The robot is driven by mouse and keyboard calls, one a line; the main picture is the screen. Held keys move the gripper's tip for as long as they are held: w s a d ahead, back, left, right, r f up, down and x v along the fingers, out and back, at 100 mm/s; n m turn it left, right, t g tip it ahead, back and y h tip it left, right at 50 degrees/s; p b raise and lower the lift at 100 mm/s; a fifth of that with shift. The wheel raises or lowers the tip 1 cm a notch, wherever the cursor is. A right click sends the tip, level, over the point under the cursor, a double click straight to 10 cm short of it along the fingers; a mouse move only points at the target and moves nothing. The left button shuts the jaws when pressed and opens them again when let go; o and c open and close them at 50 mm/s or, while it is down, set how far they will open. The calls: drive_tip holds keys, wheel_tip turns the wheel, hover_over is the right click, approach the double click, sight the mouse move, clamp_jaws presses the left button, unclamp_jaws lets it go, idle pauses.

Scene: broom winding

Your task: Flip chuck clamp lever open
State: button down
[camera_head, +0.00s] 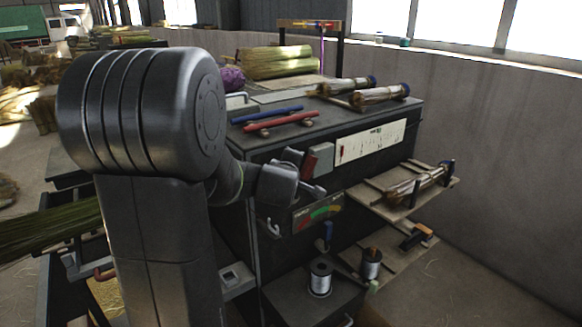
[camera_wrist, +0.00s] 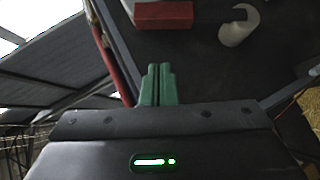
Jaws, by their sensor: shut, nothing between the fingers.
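My gripper (camera_head: 316,190) is in front of the near end of the dark workbench, beside a grey and red block (camera_head: 318,160) and above a coloured gauge (camera_head: 318,213). In the wrist view its two green fingers (camera_wrist: 158,85) are together with nothing between them. A long red bar (camera_wrist: 112,62) runs close to the left of the fingers, apart from them. A red and grey block (camera_wrist: 163,13) lies just beyond the fingertips. I cannot tell for certain which part is the chuck clamp lever; my arm hides part of the bench end.
The workbench (camera_head: 385,158) carries a red bar (camera_head: 282,122), a blue bar (camera_head: 267,113) and tied bundles (camera_head: 380,94). A white hook (camera_wrist: 238,26) shows in the wrist view. Wire spools (camera_head: 320,279) stand below. Side shelves (camera_head: 352,203) stick out right, with floor beyond.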

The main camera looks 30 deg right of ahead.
drive_tip(key=v, duration=0.8)
drive_tip(key=shift+r, duration=0.25)
drive_tip(key=shift+w+d, duration=0.15)
drive_tip(key=shift+d, duration=0.05)
drive_tip(key=x, duration=0.9)
drive_tip(key=shift+w+f, duration=0.3)
drive_tip(key=shift+f, duration=0.15)
